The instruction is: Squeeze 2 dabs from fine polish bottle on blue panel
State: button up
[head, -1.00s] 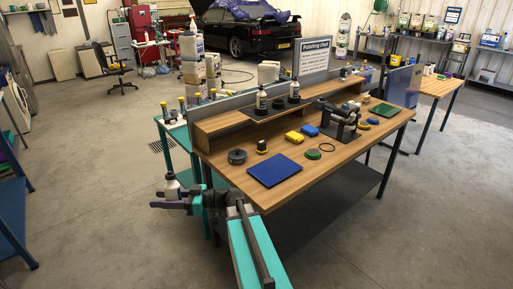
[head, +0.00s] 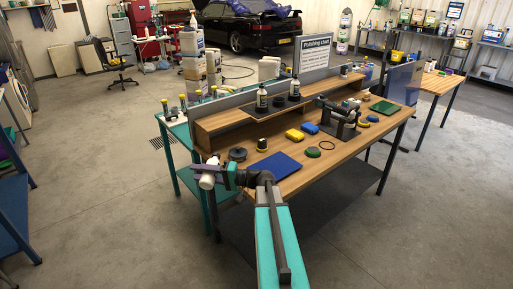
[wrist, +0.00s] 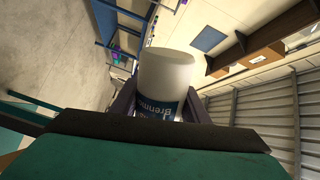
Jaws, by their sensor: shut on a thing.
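The blue panel (head: 275,164) lies flat at the near left part of the wooden bench. My gripper (head: 207,173) is shut on a white bottle (head: 208,180), off the bench's left end and to the left of the panel. In the wrist view the bottle (wrist: 166,72) stands out between the fingers, with a plain white body and part of a blue label reading "Brenn". The bottle looks tilted in the head view. Its nozzle is not clearly visible, and I see no dabs on the panel.
A teal side table (head: 178,130) is behind my gripper.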

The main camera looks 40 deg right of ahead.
jog(key=s+d+r+m+t+h+p, duration=0.1)
jog(key=s+d+r+m+h, duration=0.1)
jog(key=d+m, duration=0.5)
jog(key=s+d+r+m+t+h+p, duration=0.1)
jog(key=d+m, duration=0.7)
jog(key=d, duration=0.8)
jog(key=s+h+p, duration=0.1)
jog(key=s, duration=0.1)
jog(key=shift+s+d+r+m+t+h, duration=0.2)
jog(key=shift+s+r+m+t+h, duration=0.1)
jog(key=shift+s+r, duration=0.1)
jog(key=shift+f, duration=0.15)
jog(key=shift+f+b, duration=0.9)
jog(key=shift+f, duration=1.45)
jog(key=o, duration=0.4)
jog(key=shift+c, duration=0.8)
